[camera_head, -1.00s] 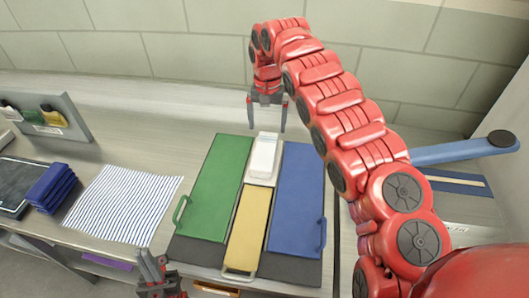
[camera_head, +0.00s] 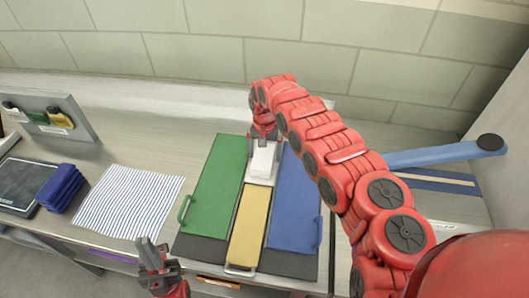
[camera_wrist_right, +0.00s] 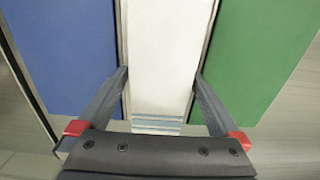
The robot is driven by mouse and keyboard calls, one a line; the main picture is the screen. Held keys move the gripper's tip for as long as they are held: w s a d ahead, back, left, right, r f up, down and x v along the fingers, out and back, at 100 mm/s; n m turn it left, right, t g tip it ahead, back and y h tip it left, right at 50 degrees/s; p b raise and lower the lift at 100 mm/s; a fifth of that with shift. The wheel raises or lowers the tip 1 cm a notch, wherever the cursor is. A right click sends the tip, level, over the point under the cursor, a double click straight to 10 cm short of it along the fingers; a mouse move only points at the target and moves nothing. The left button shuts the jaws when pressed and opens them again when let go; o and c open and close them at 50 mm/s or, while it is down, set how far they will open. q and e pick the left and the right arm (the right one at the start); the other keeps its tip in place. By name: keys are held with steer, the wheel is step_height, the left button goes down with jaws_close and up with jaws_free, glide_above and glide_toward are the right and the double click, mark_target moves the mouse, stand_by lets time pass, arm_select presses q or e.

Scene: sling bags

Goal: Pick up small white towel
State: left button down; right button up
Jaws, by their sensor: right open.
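The small white towel (camera_head: 263,160) is a folded white block at the far end of the yellow strip, between the green and blue boards. My right gripper (camera_head: 264,146) is over its far end, pointing down. In the right wrist view the towel (camera_wrist_right: 168,55) runs between the two open fingers (camera_wrist_right: 162,95), one on each side. Blue stripes show at its lower end there. I cannot tell whether the fingers touch it. My left gripper (camera_head: 154,255) hangs at the table's front edge, away from the towel; its finger gap is unclear.
The green board (camera_head: 215,190) and blue board (camera_head: 295,205) flank the yellow strip (camera_head: 248,225), each with a handle. A striped cloth (camera_head: 128,203) and stacked dark blue cloths (camera_head: 62,188) lie left. A blue bar (camera_head: 440,153) is at right.

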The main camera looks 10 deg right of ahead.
steer(key=c, duration=1.3)
steer(key=shift+r, duration=0.15)
